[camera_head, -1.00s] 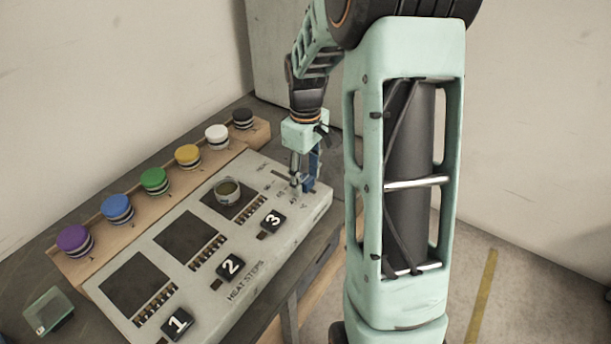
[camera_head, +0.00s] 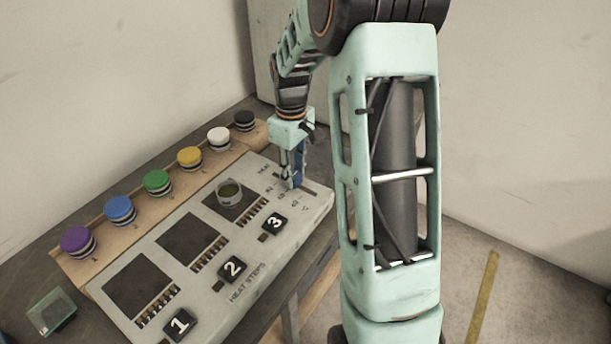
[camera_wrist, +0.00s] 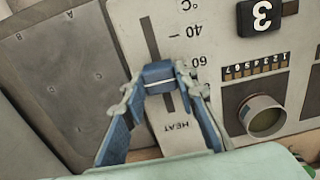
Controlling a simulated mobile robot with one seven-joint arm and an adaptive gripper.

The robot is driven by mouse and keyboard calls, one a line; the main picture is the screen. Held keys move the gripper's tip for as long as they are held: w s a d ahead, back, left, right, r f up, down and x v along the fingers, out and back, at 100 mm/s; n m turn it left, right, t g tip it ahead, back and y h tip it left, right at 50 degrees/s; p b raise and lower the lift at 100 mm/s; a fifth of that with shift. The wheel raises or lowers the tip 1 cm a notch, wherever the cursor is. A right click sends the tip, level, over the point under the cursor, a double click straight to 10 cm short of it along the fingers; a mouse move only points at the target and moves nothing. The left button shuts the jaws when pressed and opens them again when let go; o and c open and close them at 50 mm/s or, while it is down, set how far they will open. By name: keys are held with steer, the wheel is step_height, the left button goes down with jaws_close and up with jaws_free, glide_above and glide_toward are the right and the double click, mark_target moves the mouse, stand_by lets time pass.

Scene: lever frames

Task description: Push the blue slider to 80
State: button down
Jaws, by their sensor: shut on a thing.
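The blue slider (camera_wrist: 158,75) sits in a dark straight slot (camera_wrist: 150,35) on the grey panel, in the wrist view. My gripper (camera_wrist: 158,84) is shut on it, with a blue finger on each side. The slider is roughly level with the 60 mark (camera_wrist: 197,61), a little towards the HEAT lettering (camera_wrist: 174,126). The 40 mark (camera_wrist: 191,30) lies towards the °C end. The 80 mark is not readable, and the right finger covers part of the scale. In the head view, my gripper (camera_head: 291,184) is down at the panel's far right; the slider is hard to distinguish there.
The grey panel (camera_head: 215,293) carries black buttons 1 (camera_head: 179,325), 2 (camera_head: 232,266) and 3 (camera_head: 274,222). A round cup (camera_head: 229,193) stands on the far dark plate. Several coloured knobs (camera_head: 157,181) line the wooden strip behind. A greenish clear box (camera_head: 52,311) lies at the left.

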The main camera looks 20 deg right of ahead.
mark_target(280, 177)
steer(key=w, duration=0.1)
steer(key=w+a, duration=0.2)
steer(key=shift+w+a+r+p, duration=0.1)
steer(key=shift+w+a+p, duration=0.2)
steer(key=shift+w, duration=0.1)
steer(key=c, duration=1.5)
jaws_free()
steer(key=shift+c, duration=0.2)
step_height(280, 177, up, 12)
steer(key=shift+f, duration=0.1)
steer(key=shift+d, duration=0.15)
